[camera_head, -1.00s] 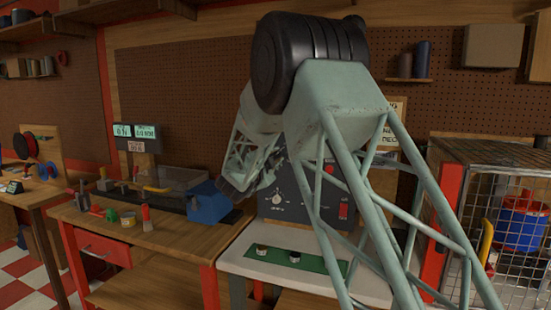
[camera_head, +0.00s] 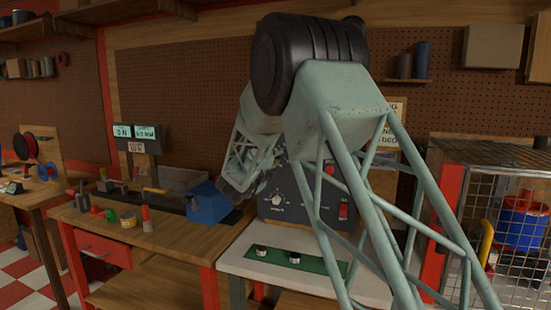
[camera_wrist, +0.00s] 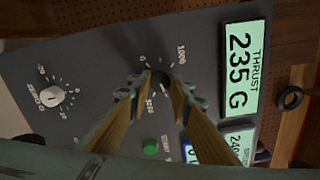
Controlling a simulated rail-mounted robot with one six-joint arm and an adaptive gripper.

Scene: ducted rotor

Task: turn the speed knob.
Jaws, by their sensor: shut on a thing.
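The dark speed knob (camera_wrist: 160,76) is on a grey panel (camera_wrist: 100,50) in the wrist view, with a scale around it that includes 1000. My gripper (camera_wrist: 159,84) has its two tan fingers closed in on the knob from both sides. The fingers cover part of the scale. A display (camera_wrist: 242,68) beside the knob reads THRUST 235 G.
A white knob (camera_wrist: 53,96) and a green button (camera_wrist: 150,147) are on the same panel. In the head view, a dark control box (camera_head: 300,208) stands behind a green mat (camera_head: 283,259). The blue block (camera_head: 208,203) is close to my wrist. A wire cage (camera_head: 510,220) stands at right.

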